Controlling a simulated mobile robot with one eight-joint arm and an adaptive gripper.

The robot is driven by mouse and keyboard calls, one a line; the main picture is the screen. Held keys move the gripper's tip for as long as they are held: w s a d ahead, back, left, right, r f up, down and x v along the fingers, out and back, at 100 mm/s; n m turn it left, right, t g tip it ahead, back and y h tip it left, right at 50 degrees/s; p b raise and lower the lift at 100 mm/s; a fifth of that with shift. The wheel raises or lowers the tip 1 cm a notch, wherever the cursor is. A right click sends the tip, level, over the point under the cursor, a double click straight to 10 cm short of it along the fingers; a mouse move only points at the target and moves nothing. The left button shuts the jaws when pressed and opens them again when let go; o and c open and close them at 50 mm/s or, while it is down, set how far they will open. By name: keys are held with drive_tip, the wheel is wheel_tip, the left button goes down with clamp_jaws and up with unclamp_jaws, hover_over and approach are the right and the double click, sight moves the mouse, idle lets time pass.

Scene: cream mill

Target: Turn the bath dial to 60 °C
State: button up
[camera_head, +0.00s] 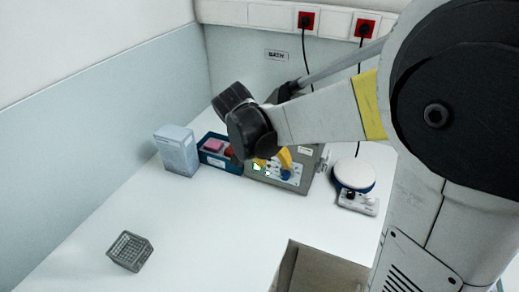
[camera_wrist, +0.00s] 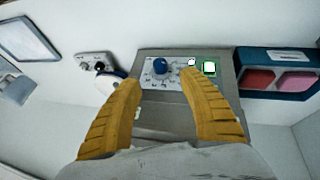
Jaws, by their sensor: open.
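The bath (camera_head: 308,158) is a grey box on the bench near the back wall, below a "BATH" sign. Its front panel carries a blue dial (camera_wrist: 160,67) on a white scale plate (camera_wrist: 153,82), with small lit green-edged displays (camera_wrist: 209,67) beside it. The scale numbers are too small to read. My gripper (camera_wrist: 160,95) has two yellow fingers spread apart, with nothing between them. In the wrist view the dial shows between and beyond the fingertips. In the head view the fingers partly cover the panel, and part of the dial (camera_head: 286,174) shows below them.
A hotplate-like device (camera_head: 354,180) with a round white top stands right of the bath. A blue tray (camera_head: 213,162) with pink and red items and a pale box (camera_head: 177,150) stand left. A wire rack (camera_head: 130,251) and a cardboard box (camera_head: 322,270) are nearer; the bench between is clear.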

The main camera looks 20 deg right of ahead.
sight(284, 176)
drive_tip(key=b+x, duration=0.3)
drive_tip(key=x, duration=0.7)
drive_tip(key=shift+f, duration=0.1)
clamp_jaws()
